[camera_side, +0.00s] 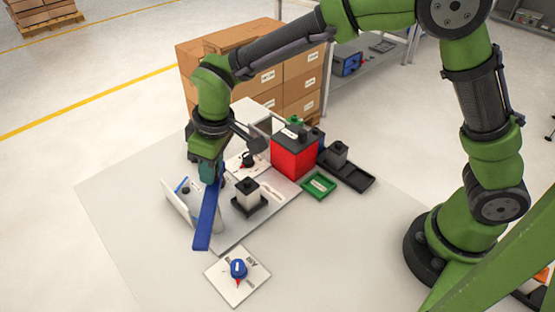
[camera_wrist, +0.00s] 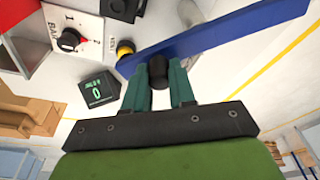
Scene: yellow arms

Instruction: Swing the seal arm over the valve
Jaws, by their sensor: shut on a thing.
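The seal arm appears to be the long blue bar (camera_side: 207,222); it reaches from under my gripper toward the front in the side view. In the wrist view the blue bar (camera_wrist: 235,35) runs from centre to upper right. My gripper (camera_wrist: 158,82) has its teal fingers shut on a black knob (camera_wrist: 158,66) at the bar. In the side view my gripper (camera_side: 208,172) hides that knob. A round blue knob (camera_side: 238,268) with a red pointer sits on a white plate in front, apart from the bar; it may be the valve.
A red block (camera_side: 294,157) with a dark top stands behind right, beside a green tray (camera_side: 319,186) and a black tray (camera_side: 372,180). The wrist view shows a green display (camera_wrist: 97,90) reading 0.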

